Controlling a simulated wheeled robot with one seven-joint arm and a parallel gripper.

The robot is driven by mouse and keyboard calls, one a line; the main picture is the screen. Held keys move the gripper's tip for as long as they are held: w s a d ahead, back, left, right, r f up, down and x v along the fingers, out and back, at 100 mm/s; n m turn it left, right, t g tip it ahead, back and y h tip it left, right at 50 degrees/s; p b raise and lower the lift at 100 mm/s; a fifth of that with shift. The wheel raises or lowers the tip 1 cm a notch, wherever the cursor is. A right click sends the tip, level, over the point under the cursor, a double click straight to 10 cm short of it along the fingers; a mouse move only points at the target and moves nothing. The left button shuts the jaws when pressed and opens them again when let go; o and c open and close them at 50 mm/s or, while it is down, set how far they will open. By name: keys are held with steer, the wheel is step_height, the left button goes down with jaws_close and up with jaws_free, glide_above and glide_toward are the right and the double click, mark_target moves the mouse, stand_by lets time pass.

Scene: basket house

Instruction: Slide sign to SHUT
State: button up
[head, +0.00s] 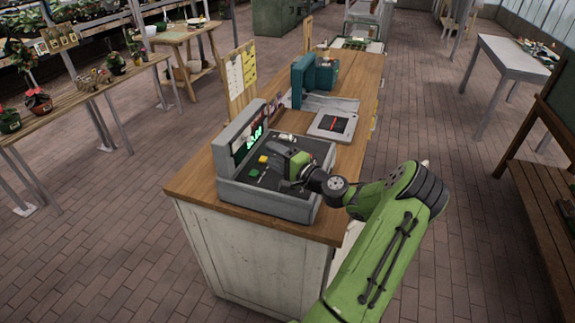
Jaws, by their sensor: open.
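My arm reaches in from the lower right to a grey console (262,202) at the near end of the wooden counter. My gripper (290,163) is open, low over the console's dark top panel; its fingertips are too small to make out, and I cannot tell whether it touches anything. The console has a yellow block, a green block and an upright back with a lit green display (247,141). Behind it lies a pale flat unit (322,134) with a dark window and a red line. I cannot read the word SHUT or tell which part is the sign.
The wooden counter (202,186) also carries a teal machine (320,74) and an upright board with papers (240,75). Plant tables (92,95) stand at the left, a grey table (510,55) and a brown bench at the right. Brick floor is clear between them.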

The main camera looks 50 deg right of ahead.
steer(key=s, duration=0.6)
steer(key=shift+a, duration=0.4)
